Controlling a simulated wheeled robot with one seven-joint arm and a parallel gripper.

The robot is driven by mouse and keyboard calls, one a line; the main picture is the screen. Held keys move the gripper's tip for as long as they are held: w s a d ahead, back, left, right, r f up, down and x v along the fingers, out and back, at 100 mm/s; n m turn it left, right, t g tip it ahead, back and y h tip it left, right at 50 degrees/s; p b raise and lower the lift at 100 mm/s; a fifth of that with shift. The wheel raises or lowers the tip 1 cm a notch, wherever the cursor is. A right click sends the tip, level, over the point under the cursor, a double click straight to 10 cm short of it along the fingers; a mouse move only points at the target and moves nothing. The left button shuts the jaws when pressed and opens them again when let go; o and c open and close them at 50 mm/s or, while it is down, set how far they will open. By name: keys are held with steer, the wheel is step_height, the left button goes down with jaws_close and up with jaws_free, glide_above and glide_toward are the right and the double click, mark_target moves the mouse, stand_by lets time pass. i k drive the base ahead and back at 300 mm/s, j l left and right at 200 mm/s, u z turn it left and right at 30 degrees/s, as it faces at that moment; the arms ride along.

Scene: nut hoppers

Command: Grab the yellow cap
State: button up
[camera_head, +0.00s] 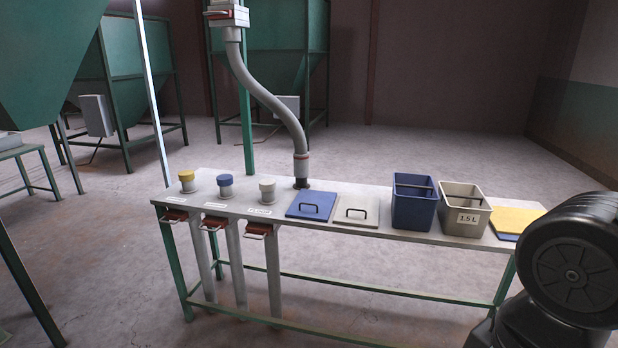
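The yellow cap (185,175) sits on a short grey pipe stub at the left end of the long table (345,220) in the head view. A label lies on the table in front of it. A blue cap (224,180) and a whitish cap (267,185) top similar stubs to its right. My gripper is not in view. A dark rounded part at the right edge looks like my own arm, far from the yellow cap.
A curved grey hose (265,95) meets the table right of the caps. Blue (302,214) and grey (357,215) lids lie flat. A blue bin (413,210) and a grey bin (462,217) stand farther right.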

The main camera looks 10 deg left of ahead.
mark_target(187, 175)
steer(key=i+u, duration=0.4)
steer(key=i, duration=0.15)
steer(key=i+l+u, duration=0.15)
steer(key=i+u, duration=0.25)
steer(key=i+j+u, duration=0.1)
steer(key=i+u, duration=0.65)
steer(key=u, duration=0.15)
steer(key=i+j+z, duration=0.2)
steer(key=i+j, duration=0.3)
steer(key=i, duration=0.15)
steer(key=i+j+z, duration=0.2)
steer(key=z, duration=0.15)
steer(key=i+j+z, duration=0.3)
steer(key=j+z, duration=0.35)
steer(key=i+j+z, duration=0.15)
steer(key=j+z, duration=0.15)
steer(key=j, duration=0.15)
steer(key=j+z, duration=0.35)
steer(key=i+j, duration=0.05)
